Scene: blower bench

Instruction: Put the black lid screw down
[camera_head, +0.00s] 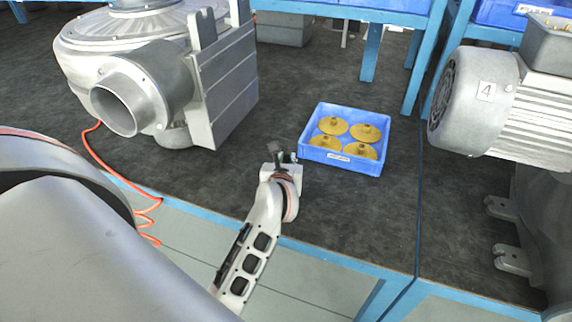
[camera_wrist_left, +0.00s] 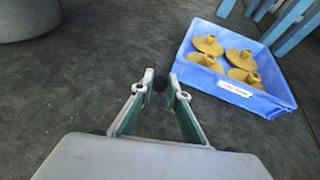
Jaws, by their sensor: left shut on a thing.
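My left gripper (camera_head: 283,157) is above the dark bench mat, to the left of the blue tray in the head view. It also shows in the left wrist view (camera_wrist_left: 160,84), where its fingertips are close together on a small dark thing, the black lid screw (camera_wrist_left: 160,85). The screw is small and mostly hidden by the fingertips, so its tilt cannot be told. The gap between the screw and the mat is also hard to judge. My right gripper is not in view.
A blue tray (camera_head: 314,153) with several yellow flanged parts (camera_head: 333,126) stands just right of the gripper. A grey blower (camera_head: 225,85) stands at the back left, with an orange cable (camera_head: 98,158) beside it. A grey motor (camera_head: 470,100) stands at right. The mat (camera_head: 350,215) in front of the tray is clear.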

